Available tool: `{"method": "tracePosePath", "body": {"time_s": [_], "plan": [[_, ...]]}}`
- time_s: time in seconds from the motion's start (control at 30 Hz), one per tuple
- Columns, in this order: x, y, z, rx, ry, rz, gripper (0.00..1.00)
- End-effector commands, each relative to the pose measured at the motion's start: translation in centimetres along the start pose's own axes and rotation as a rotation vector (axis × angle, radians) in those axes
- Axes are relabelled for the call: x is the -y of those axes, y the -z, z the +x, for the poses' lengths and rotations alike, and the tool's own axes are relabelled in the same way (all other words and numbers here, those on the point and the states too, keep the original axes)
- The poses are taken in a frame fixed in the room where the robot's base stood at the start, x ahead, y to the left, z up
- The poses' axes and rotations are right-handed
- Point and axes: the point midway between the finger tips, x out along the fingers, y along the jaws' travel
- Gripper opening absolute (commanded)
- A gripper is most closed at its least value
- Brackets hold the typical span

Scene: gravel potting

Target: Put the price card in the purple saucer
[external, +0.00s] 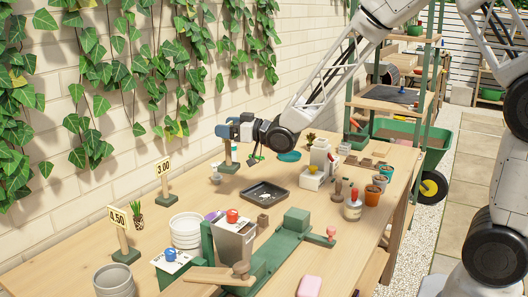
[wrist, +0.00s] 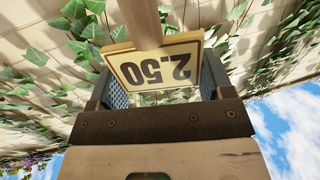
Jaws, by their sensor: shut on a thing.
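The price card (wrist: 158,68), marked 2.50, sits upside down between the fingers of my gripper (wrist: 162,82) in the wrist view, with its wooden post running out of the top. In the external view my gripper (external: 223,131) is at the back of the table near the wall, shut on the card, which it hides. The card's post and green base (external: 229,167) show below; I cannot tell if the base touches the table. The purple saucer (external: 212,215) is nearer the camera, mostly hidden behind white pots and a grey box.
Two other price signs, 3.00 (external: 163,168) and 4.50 (external: 117,215), stand to the left. A black tray (external: 267,194) lies between my gripper and the grey box (external: 234,240). The ivy-covered wall is close behind.

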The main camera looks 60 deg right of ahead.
Motion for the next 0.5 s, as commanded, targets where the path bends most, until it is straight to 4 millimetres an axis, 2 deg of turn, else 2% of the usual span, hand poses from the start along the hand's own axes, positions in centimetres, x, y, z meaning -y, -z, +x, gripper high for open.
{"method": "tracePosePath", "body": {"time_s": [0.03, 0.3, 0.5], "plan": [[1.7, 0.1, -0.2, -0.001, 0.020, 0.000, 0.27], [9.0, 0.3, -1.5, 0.000, 0.109, 0.000, 0.27], [12.7, 0.4, -2.5, -0.001, 0.155, 0.000, 0.27]]}}
